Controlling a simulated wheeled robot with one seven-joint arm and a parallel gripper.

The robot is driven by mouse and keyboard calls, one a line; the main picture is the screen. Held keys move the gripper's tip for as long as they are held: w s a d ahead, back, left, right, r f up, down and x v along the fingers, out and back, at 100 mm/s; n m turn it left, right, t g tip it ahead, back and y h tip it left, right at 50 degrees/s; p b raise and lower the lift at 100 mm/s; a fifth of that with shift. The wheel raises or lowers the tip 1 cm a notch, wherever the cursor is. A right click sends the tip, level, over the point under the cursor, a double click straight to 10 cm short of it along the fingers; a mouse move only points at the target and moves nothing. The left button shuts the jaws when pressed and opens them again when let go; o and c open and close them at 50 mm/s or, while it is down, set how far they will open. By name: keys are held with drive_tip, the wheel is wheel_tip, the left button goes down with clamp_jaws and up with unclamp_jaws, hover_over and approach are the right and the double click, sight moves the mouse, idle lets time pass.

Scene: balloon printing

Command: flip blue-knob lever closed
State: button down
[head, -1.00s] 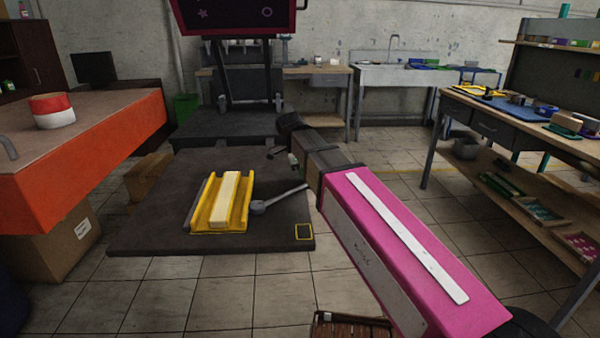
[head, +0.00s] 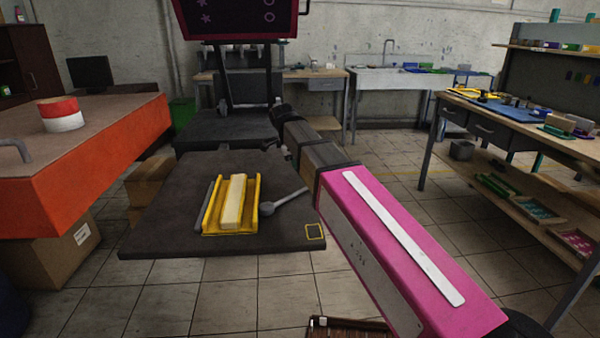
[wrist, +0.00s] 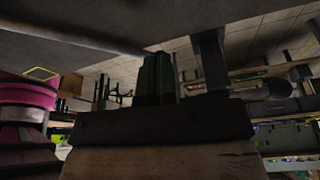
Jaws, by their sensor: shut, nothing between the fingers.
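No knob that is clearly blue shows. A grey lever-like rod with a rounded end (head: 267,208) lies beside the right side of a yellow channel-shaped holder (head: 208,222) on the dark platform (head: 160,235). A cream block (head: 233,203) sits in the holder. My gripper (head: 278,148) shows small at the far end of my arm, above the platform's back right part and apart from the rod. In the wrist view my gripper's dark fingers (wrist: 155,78) are together and empty, close to a dark grey surface (wrist: 190,18).
A machine with a dark pink-edged screen (head: 240,18) stands behind the platform. An orange-sided table (head: 110,155) is at left, with a red and white roll (head: 62,114) on it. A wooden workbench (head: 455,98) is at right.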

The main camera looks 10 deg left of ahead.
drive_tip(key=v, duration=0.7)
drive_tip(key=shift+w+r, duration=0.2)
drive_tip(key=shift+r, duration=0.05)
drive_tip(key=shift+w+a, duration=0.1)
drive_tip(key=shift+w, duration=0.05)
